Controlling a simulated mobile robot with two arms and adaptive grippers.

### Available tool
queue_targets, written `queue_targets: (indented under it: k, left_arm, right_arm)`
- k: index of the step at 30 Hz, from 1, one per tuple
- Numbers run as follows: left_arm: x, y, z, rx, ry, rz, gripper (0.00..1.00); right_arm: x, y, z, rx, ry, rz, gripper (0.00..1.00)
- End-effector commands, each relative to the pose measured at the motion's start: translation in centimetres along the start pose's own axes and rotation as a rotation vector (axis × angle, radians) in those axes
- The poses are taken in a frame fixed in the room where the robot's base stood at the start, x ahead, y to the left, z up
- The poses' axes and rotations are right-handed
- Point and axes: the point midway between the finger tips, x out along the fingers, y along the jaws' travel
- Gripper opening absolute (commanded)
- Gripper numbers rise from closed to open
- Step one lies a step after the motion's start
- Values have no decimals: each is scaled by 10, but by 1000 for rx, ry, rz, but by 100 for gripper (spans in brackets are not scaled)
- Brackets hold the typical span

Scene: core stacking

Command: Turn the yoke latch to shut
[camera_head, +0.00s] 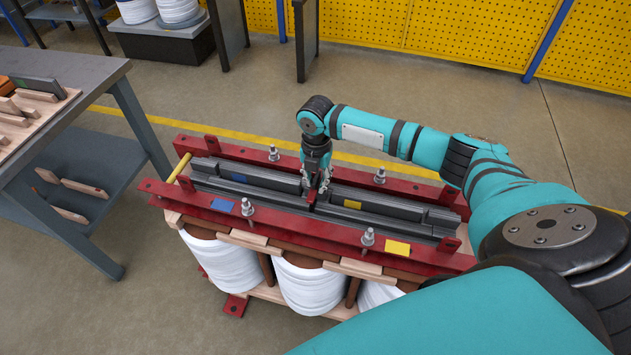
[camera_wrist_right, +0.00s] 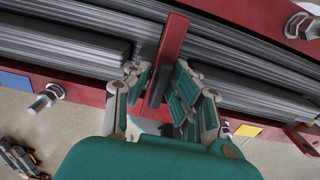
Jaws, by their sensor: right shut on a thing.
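The yoke latch, a red bar (camera_wrist_right: 172,42), lies across the grey laminated core in the wrist view; its red end also shows in the head view (camera_head: 312,197). My right gripper (camera_head: 318,184) points down over the middle of the core. In the wrist view its fingers (camera_wrist_right: 160,82) are closed around the near part of the red bar, one on each side. The fingers partly hide the bar. What seems to be my left gripper (camera_wrist_right: 20,155) shows at the lower left of the wrist view, cut off by the edge, with its jaws unclear.
Red clamp rails (camera_head: 270,222) with upright bolts (camera_head: 247,207) flank the core, above white coils (camera_head: 218,265). Blue and yellow patches (camera_head: 397,248) mark the near rail. A grey bench (camera_head: 95,70) with wooden blocks stands at left. Open floor lies behind.

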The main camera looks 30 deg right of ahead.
Motion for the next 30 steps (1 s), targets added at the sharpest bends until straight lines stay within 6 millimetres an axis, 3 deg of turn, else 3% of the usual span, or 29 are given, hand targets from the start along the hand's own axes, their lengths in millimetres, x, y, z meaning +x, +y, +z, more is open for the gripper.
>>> queue_targets:
  k: [16, 30]
  left_arm:
    - [-1, 0, 0, 0, 0, 0, 43]
    - [-29, -1, -3, 0, 0, 0, 43]
  right_arm:
    - [0, 0, 0, 3, 1, 0, 0]
    - [-2, 0, -1, 194, 3, 0, 0]
